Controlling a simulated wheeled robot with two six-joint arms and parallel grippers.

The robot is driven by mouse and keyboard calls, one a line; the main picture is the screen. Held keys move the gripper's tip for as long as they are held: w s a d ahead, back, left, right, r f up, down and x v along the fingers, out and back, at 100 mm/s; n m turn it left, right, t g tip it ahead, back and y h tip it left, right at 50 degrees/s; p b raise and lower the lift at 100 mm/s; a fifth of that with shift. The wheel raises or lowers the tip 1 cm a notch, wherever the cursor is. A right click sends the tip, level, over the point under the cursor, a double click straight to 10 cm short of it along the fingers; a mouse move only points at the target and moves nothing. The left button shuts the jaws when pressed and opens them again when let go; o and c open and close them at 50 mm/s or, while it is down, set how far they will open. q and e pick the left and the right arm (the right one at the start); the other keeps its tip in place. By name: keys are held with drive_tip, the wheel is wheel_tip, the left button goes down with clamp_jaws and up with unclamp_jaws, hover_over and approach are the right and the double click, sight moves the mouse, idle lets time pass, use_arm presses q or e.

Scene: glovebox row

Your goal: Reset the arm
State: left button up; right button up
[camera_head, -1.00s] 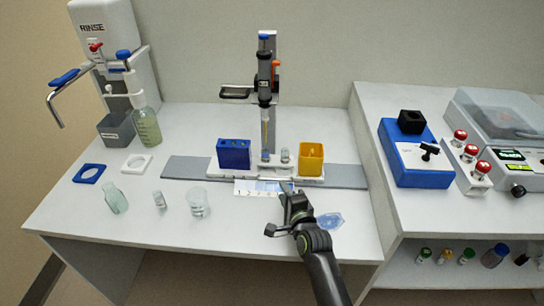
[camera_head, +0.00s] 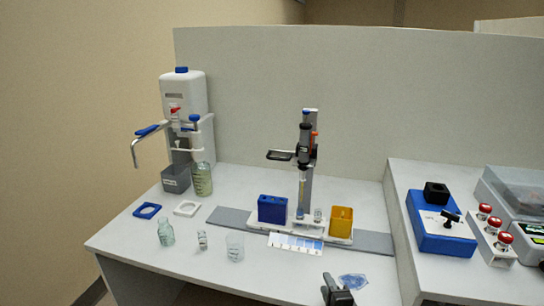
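The rest of my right arm is cut off by the frame. My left gripper is not in view.
The pipette stand (camera_head: 311,150) rises mid-bench between a blue box (camera_head: 272,209) and a yellow box (camera_head: 341,222). A bottle (camera_head: 166,232), a vial (camera_head: 202,240) and a beaker (camera_head: 235,246) stand near the front. The rinse station (camera_head: 185,98) is left; a blue device (camera_head: 440,230) is right.

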drive_tip(key=s+d+f+n+g+h, duration=0.1)
drive_tip(key=s+d+f+n+g, duration=0.3)
drive_tip(key=s, duration=0.5)
drive_tip(key=s+d+f+n+g+h, duration=0.1)
drive_tip(key=s+d+f+n+g, duration=0.1)
drive_tip(key=s+d+n, duration=0.6)
drive_tip(key=s+d+r+n+g+h, duration=0.1)
drive_tip(key=s+d+n+g, duration=0.15)
drive_tip(key=s, duration=0.75)
drive_tip(key=s+d+r+n+g+h, duration=0.15)
drive_tip(key=s+g, duration=0.25)
drive_tip(key=s, duration=0.6)
wheel_tip(320, 180, down, 24)
drive_tip(key=d+f, duration=0.1)
drive_tip(key=s+a+f+g+y, duration=0.1)
drive_tip(key=s+f+g, duration=0.1)
drive_tip(key=s+f, duration=1.3)
drive_tip(key=shift+s+f+n, duration=0.3)
drive_tip(key=shift+s+n, duration=0.1)
drive_tip(key=shift+s, duration=0.1)
